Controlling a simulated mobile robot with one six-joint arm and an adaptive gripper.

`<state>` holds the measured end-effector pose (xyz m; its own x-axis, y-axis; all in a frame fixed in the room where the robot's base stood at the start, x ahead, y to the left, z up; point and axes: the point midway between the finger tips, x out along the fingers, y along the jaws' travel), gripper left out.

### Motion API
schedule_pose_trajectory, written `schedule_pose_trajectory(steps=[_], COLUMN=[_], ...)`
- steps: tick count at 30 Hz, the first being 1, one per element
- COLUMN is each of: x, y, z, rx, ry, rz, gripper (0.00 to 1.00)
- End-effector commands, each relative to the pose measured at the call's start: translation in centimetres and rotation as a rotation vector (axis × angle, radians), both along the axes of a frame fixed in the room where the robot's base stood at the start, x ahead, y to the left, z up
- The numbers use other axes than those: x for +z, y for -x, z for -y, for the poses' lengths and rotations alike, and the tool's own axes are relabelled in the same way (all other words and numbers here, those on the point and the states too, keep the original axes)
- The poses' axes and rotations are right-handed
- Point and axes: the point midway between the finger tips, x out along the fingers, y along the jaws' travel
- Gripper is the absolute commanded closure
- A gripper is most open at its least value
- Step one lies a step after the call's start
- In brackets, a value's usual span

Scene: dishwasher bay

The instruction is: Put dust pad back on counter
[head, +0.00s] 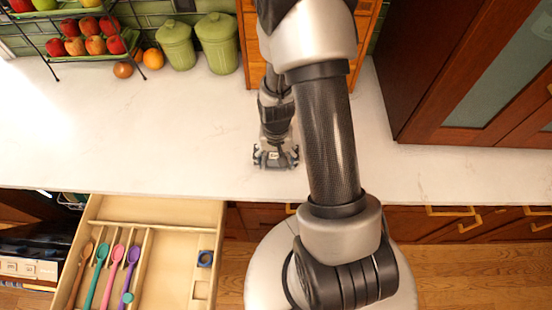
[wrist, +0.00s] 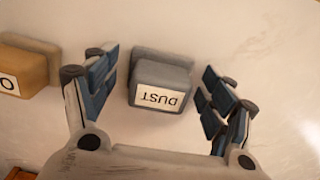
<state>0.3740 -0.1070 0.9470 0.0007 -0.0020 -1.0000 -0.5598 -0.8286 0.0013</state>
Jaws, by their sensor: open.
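The dust pad (wrist: 160,85) is a grey block with a white label reading DUST, upside down in the wrist view. It rests on the pale counter (head: 150,130). My gripper (wrist: 160,78) is open, with one finger on each side of the pad and a visible gap at both sides. In the head view, my gripper (head: 276,157) is low over the counter near its front edge, and the small grey pad shows only partly between the fingers.
An orange-tan pad (wrist: 28,66) with a partly cut-off label sits left in the wrist view. An open drawer (head: 212,225) holds several spoons and a small blue item (head: 205,259). Green canisters (head: 216,45), a fruit rack (head: 90,45) and a dark cabinet (head: 430,70) stand at the back.

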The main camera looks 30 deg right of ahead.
Motion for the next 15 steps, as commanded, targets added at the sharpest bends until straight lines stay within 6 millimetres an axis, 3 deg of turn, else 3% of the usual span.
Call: schedule_pose_trajectory(steps=[5, 15], x=[2.5, 9.7], y=[-0.1, -0.1], z=[0.0, 0.0], rx=[0.0, 0.0], ry=[0.002, 0.001], rz=[0.005, 0.004], gripper=[0.24, 0.24])
